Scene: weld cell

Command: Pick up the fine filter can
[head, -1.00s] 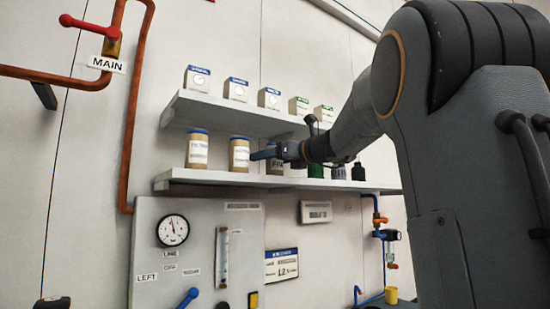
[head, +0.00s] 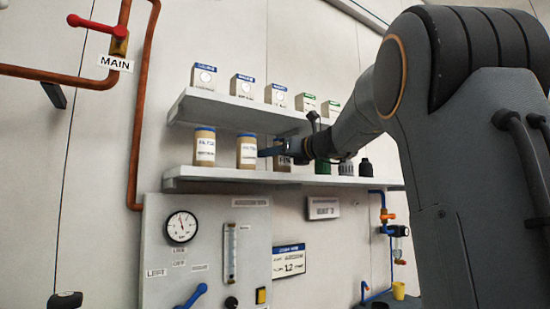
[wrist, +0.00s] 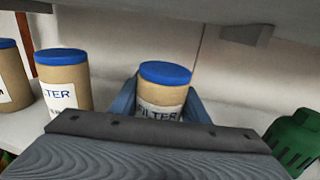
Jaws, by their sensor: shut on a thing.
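My gripper (head: 274,151) is at the lower shelf, its blue fingers on both sides of a tan filter can with a blue lid (wrist: 163,88). The fingers are shut on this can, which stands upright between them in the wrist view. In the head view only a lower part of the can (head: 283,164) shows below the gripper. Its label reads "FILTER" in part; the rest is hidden by the gripper body, so I cannot tell its grade. I cannot tell whether its base touches the shelf.
Two similar cans, one near (head: 247,152) and one farther left (head: 204,147), stand on the lower shelf (head: 220,178). A green container (wrist: 293,140) and dark bottles (head: 365,168) stand to the right. The upper shelf (head: 235,110) with several boxes hangs close above.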

